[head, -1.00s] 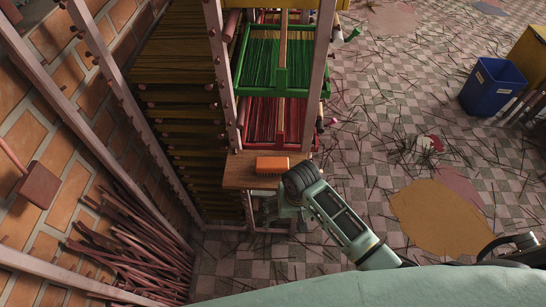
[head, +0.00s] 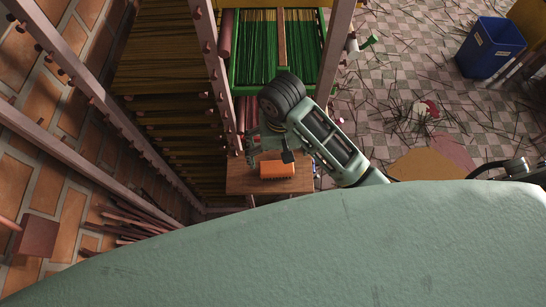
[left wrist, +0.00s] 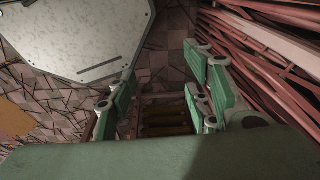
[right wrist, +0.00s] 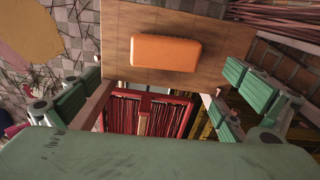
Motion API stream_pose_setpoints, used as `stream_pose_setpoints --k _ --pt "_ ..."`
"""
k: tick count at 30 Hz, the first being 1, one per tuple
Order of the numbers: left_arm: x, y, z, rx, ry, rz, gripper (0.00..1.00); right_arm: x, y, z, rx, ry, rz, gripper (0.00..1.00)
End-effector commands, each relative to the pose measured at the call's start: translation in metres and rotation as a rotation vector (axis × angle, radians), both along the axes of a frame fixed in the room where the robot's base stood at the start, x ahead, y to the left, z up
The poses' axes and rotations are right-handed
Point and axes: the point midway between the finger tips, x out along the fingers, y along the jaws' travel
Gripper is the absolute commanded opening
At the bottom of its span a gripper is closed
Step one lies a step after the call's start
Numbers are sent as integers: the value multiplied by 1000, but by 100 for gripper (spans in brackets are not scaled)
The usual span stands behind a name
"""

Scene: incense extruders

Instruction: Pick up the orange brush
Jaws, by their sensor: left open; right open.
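The orange brush (head: 277,169) lies on a small wooden table (head: 238,183) in the head view. It also shows in the right wrist view (right wrist: 165,53), flat on the wood, with its bristle side hardly visible. My right gripper (head: 268,152) is open and empty, just beyond the brush in the head view and apart from it. In the right wrist view its spread fingers (right wrist: 152,100) stand on both sides, with the brush above the gap between them. My left gripper (left wrist: 165,95) is open and empty in the left wrist view, away from the brush. It is not seen in the head view.
A rack with green trays (head: 247,70) of sticks stands behind the table, with a red tray (right wrist: 170,115) below. Posts flank it closely. Bundled sticks (head: 130,215) lie at the left. A blue bin (head: 490,47) stands on the littered floor at the right.

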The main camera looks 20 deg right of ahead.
Motion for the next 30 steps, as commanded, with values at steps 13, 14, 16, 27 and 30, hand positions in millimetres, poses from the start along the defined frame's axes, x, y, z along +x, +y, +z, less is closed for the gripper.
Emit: stream_pose_setpoints --k 13,14,16,27,30 --pt "-49 0 18 2 69 -4 46 -4 8 -57 -1 2 0 100" --pt "-48 0 18 2 67 -4 46 -4 8 -61 -1 2 0 100" --pt "-43 -1 19 1 60 -4 46 -4 9 -66 -1 1 1 100" --pt "-13 -1 20 -1 17 -1 46 -3 9 -69 0 0 1 90" --pt "-20 0 20 1 26 -1 46 -3 9 -69 0 0 1 81"
